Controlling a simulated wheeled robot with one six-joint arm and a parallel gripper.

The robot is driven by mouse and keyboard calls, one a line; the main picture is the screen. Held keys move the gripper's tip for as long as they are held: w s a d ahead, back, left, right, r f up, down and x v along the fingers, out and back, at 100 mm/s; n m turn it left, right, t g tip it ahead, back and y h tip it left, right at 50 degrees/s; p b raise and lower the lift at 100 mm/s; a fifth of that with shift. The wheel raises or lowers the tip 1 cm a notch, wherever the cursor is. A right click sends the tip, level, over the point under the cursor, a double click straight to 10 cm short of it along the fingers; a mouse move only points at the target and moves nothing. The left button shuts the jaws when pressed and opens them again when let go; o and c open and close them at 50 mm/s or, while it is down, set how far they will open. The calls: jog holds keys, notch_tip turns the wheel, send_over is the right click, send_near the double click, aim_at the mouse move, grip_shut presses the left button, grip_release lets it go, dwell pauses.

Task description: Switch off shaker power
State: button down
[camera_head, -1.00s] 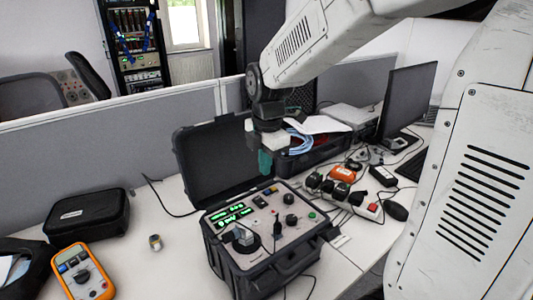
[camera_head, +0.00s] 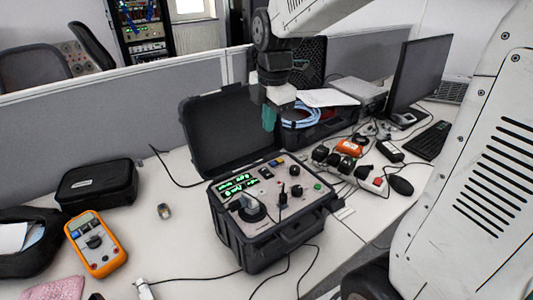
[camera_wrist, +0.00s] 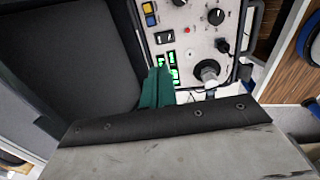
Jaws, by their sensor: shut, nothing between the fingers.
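The shaker unit (camera_head: 275,232) is a black case with its lid (camera_head: 222,130) open, standing on the white table. Its light panel carries green lit displays (camera_head: 238,184), dark knobs, small coloured buttons and a silver cylinder on the panel. My gripper (camera_head: 269,118) has green fingers, is shut and empty, and hangs above the rear of the panel near the lid. In the wrist view my green fingertips (camera_wrist: 157,80) lie in front of the displays, hiding part of them. A yellow-and-blue switch pair (camera_wrist: 149,14) shows at the panel's edge. I cannot tell which control is the power switch.
An orange multimeter (camera_head: 95,243), a black pouch (camera_head: 97,186) and a small metal cylinder (camera_head: 164,211) lie left of the case. A power strip (camera_head: 370,178) with plugs, a monitor (camera_head: 416,68) and a keyboard (camera_head: 432,140) are to the right. Cables run around the case.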

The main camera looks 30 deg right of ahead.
aim_at(264, 169)
jog(key=f, duration=0.4)
jog(key=w+f, duration=0.1)
jog(key=f, duration=0.9)
jog(key=shift+w+a, duration=0.15)
jog(key=shift+w, duration=0.2)
